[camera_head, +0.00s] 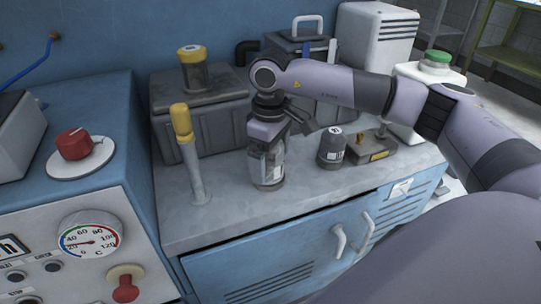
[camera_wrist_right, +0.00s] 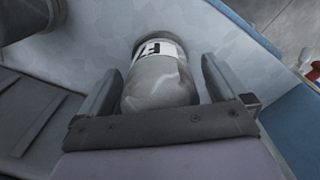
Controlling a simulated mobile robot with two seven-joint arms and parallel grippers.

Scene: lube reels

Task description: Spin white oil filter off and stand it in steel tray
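A pale grey-white cylinder with a white label (camera_head: 267,172), which looks like the oil filter, stands upright on the grey worktop. It also shows in the right wrist view (camera_wrist_right: 160,85), with dark letters on its label. My right gripper (camera_head: 266,150) points down over it from above. Its fingers (camera_wrist_right: 158,85) stand on either side of the cylinder, with narrow gaps visible at both sides, so it looks open. My gripper hides the cylinder's top in the head view. I cannot make out a steel tray for certain. My left gripper is not in view.
A dark grey canister (camera_head: 332,148) and a low dark block with a brass plate (camera_head: 376,154) stand right of the cylinder. A yellow-topped handle (camera_head: 188,150) stands to the left. A dark box (camera_head: 205,128) carries a yellow-lidded jar (camera_head: 193,70). The worktop's front strip is clear.

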